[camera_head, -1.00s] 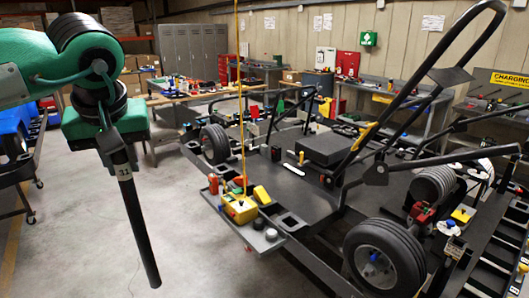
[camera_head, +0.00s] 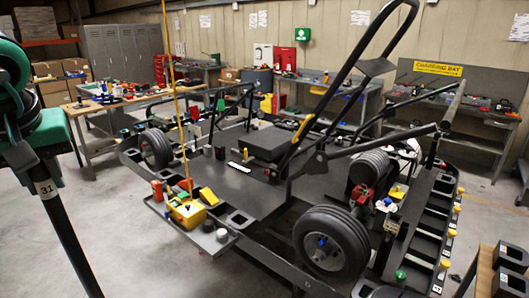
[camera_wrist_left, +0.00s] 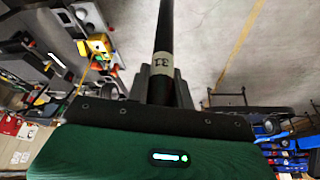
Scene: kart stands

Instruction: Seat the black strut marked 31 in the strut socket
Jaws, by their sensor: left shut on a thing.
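The black strut (camera_head: 72,242) is a long dark rod with a pale label reading 31 near its top. My left gripper (camera_head: 32,170), at the left edge of the head view, is shut on its upper end. The strut hangs slightly tilted, with its lower end cut off by the bottom edge. In the left wrist view the strut (camera_wrist_left: 165,30) extends away from the gripper fingers (camera_wrist_left: 160,88), its label readable upside down. Black blocks with square openings (camera_head: 238,221) sit along the kart's near edge; I cannot tell which is the strut socket. My right gripper is not in view.
The kart (camera_head: 262,178) fills the middle, with a near wheel (camera_head: 332,245) and a tall black hoop (camera_head: 345,80). A grey tray (camera_head: 212,240) holds a yellow control box (camera_head: 187,213). A numbered rack (camera_head: 425,240) stands right. Bare floor lies between strut and kart.

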